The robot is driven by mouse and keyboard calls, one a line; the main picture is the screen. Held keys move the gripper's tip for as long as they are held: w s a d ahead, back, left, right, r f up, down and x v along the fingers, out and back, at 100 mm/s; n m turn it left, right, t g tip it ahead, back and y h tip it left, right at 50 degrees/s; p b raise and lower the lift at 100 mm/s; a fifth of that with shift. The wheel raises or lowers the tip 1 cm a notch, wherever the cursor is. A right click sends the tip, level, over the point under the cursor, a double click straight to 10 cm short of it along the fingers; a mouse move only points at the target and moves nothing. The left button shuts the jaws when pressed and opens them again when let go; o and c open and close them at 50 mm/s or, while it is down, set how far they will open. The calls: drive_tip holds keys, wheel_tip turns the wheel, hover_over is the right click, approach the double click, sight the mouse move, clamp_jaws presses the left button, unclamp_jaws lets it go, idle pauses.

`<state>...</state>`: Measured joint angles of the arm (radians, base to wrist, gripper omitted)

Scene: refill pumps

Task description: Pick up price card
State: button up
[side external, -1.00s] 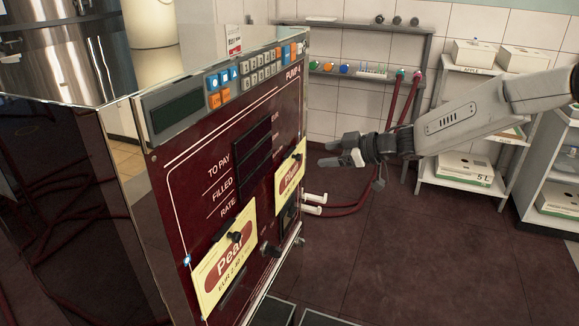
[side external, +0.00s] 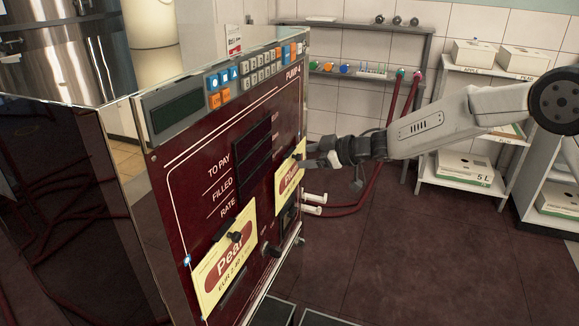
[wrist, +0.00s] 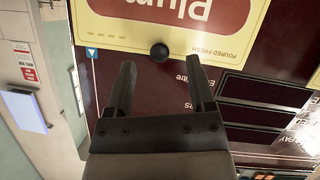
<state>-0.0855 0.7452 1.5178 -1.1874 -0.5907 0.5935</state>
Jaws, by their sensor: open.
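Two yellow price cards with red labels are on the dark red pump front. The Plum card (side external: 289,182) is at the right edge of the panel, and the Pear card (side external: 224,272) is lower and nearer the camera. The Plum card also shows upside down in the wrist view (wrist: 225,46), with a round black knob (wrist: 159,52) at its edge. My gripper (side external: 308,156) is close to the Plum card. In the wrist view my gripper (wrist: 162,82) is open, its two fingers on either side of the knob's line. Whether a finger touches the card I cannot tell.
The pump panel (side external: 180,170) has displays, keypad buttons and a second black knob (side external: 235,237) at the Pear card. Red hoses (side external: 385,140) hang behind my arm. Shelves with boxes (side external: 465,167) stand at the right.

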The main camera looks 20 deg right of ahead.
drive_tip(key=shift+x, duration=1.05)
drive_tip(key=shift+c, duration=0.3)
clamp_jaws()
